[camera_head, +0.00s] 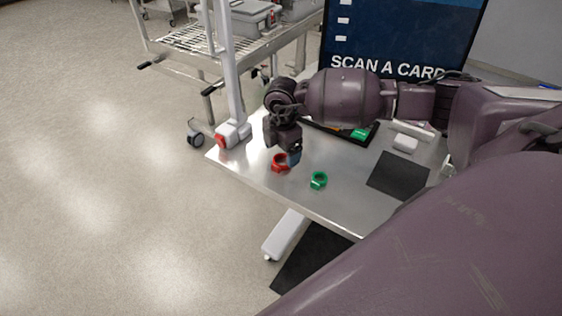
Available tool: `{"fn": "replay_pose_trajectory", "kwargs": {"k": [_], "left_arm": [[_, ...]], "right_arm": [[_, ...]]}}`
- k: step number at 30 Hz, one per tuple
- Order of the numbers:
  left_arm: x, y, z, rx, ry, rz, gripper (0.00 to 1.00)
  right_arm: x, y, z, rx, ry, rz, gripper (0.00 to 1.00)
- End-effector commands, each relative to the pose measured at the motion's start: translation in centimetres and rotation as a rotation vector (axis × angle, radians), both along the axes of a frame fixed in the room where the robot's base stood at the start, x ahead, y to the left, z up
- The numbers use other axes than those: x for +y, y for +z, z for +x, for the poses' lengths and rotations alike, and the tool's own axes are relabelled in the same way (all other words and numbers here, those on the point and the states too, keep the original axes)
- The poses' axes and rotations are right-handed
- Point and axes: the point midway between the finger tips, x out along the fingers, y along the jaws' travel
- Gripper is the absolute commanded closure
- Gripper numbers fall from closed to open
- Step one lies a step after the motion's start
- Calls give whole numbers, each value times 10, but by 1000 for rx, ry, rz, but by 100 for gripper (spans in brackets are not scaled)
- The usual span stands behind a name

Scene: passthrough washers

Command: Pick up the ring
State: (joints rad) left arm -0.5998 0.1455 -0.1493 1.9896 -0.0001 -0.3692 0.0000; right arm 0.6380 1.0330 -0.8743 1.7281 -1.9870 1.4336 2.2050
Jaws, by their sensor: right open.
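A red ring (279,163) lies on the metal table near its front left edge. A green ring (319,180) lies on the table to the right of the red one and nearer to me. My right gripper (289,154) is open and points down close above the red ring, partly overlapping it in the view. I cannot tell whether a finger touches the ring. My left gripper is not in view.
The metal table (345,203) is bare around the green ring. A dark mat (399,174) and a white box (405,143) lie to the right. A screen (402,40) stands behind. A wheeled cart (185,40) is at the back left.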

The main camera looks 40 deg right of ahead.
Motion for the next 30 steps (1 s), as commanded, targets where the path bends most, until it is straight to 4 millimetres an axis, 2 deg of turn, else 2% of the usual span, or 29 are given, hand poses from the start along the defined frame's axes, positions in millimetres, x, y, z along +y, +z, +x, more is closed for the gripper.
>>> {"fn": "replay_pose_trajectory", "kwargs": {"k": [6, 14, 24, 30], "left_arm": [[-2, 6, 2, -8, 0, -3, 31], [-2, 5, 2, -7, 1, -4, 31], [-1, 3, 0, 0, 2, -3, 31], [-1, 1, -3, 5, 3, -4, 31]], "right_arm": [[1, -27, -2, 1, 1, 1, 15], [1, -29, -2, 0, 1, 1, 16], [1, -29, -2, 0, 1, 1, 68], [1, -29, -2, -1, 1, 1, 68]]}}
